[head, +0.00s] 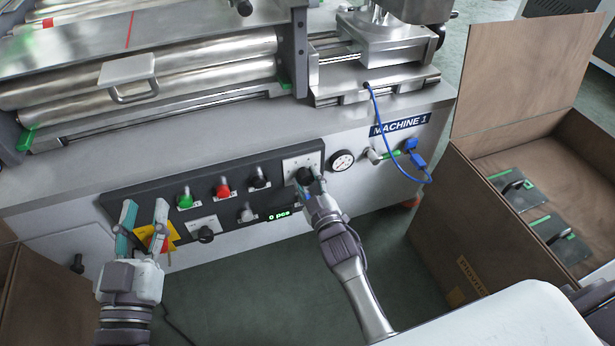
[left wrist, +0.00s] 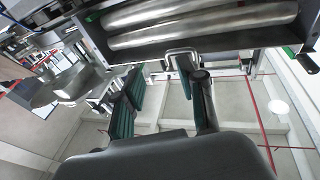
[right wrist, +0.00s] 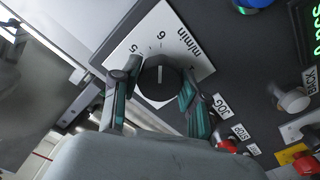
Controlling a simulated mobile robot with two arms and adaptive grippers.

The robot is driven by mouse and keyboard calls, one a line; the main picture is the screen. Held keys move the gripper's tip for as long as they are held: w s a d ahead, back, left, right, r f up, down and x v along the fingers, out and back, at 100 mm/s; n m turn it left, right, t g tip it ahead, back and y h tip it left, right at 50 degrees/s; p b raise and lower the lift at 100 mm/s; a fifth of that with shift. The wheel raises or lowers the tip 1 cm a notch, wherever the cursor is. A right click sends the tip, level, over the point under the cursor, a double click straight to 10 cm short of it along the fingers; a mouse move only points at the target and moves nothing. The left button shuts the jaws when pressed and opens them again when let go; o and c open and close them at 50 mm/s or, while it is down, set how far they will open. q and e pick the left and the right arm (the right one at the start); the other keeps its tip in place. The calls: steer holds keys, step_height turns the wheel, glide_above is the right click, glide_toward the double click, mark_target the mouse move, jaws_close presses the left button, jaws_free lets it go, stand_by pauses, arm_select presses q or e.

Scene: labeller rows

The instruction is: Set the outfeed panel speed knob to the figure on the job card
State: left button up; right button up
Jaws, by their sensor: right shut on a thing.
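The black speed knob (head: 304,176) sits on a pale dial plate (head: 290,164) at the right end of the dark panel (head: 150,192). My right gripper (head: 310,190) is shut on the knob, a finger on each side. In the right wrist view the knob (right wrist: 161,80) has a pale mark pointing up, near the 6 of the m/min scale; a 5 is to its left. Part of the scale is hidden by the fingers. My left gripper (head: 144,208) is open and empty before the panel's left end. I cannot make out a job card.
Green (head: 185,200) and red (head: 222,187) controls, black selectors and a green display (head: 280,215) share the panel. A red stop button on a yellow plate (head: 157,240) is behind my left gripper. A gauge (head: 342,161) and blue cable (head: 400,171) are right; an open crate (head: 480,210) stands further right.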

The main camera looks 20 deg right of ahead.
arm_select(q)
steer(key=shift+w+f+g, duration=0.1)
steer(key=shift+f+g, duration=0.4)
steer(key=shift+f, duration=0.15)
arm_select(e)
steer(key=shift+f, duration=0.1)
steer(key=o, duration=1.1)
steer(key=shift+o, duration=0.2)
steer(key=shift+s, duration=0.1)
steer(key=s, duration=1.1)
steer(key=shift+s+d, duration=0.25)
steer(key=shift+s, duration=0.15)
